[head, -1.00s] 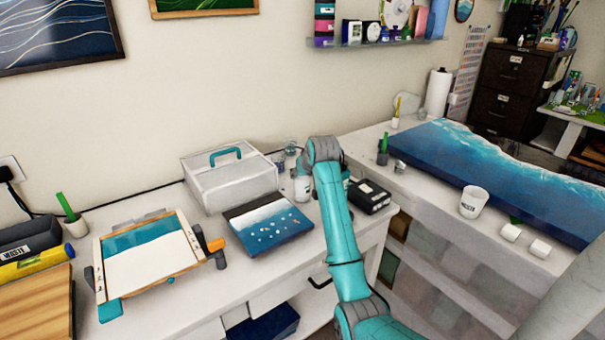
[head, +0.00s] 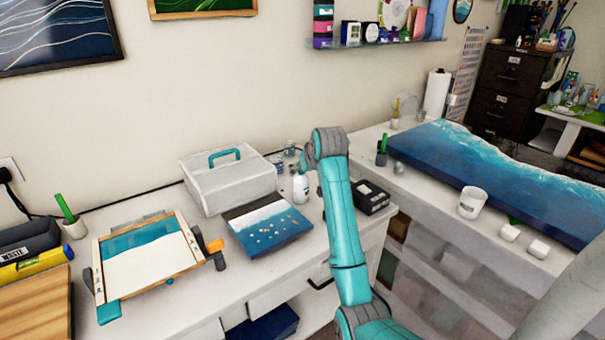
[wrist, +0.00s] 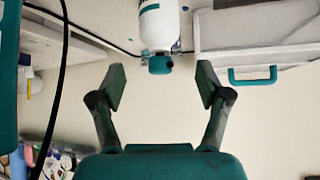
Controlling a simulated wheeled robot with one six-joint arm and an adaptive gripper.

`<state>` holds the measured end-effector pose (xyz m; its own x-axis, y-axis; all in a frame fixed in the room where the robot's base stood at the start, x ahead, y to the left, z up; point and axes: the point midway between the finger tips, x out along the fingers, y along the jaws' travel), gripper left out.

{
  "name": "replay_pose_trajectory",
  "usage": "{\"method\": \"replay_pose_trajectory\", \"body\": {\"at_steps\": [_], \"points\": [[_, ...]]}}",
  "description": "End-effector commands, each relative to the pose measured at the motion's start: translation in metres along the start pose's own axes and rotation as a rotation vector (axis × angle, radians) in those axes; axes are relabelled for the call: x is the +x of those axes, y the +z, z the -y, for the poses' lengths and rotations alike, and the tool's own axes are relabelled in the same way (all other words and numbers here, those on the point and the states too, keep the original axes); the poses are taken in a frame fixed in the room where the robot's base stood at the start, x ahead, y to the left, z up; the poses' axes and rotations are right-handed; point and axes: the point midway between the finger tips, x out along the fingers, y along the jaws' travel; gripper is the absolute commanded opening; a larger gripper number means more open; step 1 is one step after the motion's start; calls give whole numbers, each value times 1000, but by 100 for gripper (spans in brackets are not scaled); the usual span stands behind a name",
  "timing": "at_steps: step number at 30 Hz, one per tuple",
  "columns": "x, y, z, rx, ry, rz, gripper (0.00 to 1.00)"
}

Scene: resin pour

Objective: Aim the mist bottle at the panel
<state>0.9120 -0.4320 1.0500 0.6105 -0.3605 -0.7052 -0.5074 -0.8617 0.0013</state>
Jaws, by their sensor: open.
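The mist bottle (head: 301,188) is white and stands upright on the white table, between the grey case and my arm. In the wrist view the bottle (wrist: 158,27) appears upside down, its teal top (wrist: 160,64) pointing into the gap ahead of my gripper (wrist: 162,84). My gripper is open and empty, a finger to either side of that gap. In the head view my arm mostly hides the gripper. A small blue-and-white panel (head: 268,232) with pale dots lies on the table just left of the bottle.
A grey case (head: 228,186) with a teal handle stands behind the small panel. A framed blue-and-white piece (head: 150,262) lies further left. A black box (head: 370,197) is right of my arm. A large blue panel (head: 500,180) and a white cup (head: 472,203) are on the right counter.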

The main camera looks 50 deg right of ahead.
Motion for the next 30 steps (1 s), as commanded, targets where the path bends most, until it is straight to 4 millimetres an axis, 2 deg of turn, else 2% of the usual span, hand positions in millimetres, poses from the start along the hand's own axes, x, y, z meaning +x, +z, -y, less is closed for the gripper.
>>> {"method": "replay_pose_trajectory", "body": {"at_steps": [1,6,12,30], "points": [[-11,-1,0,0,0,-4,76],[-40,0,0,0,0,-2,76],[-58,0,0,0,0,0,76],[-61,0,0,0,0,0,76]]}}
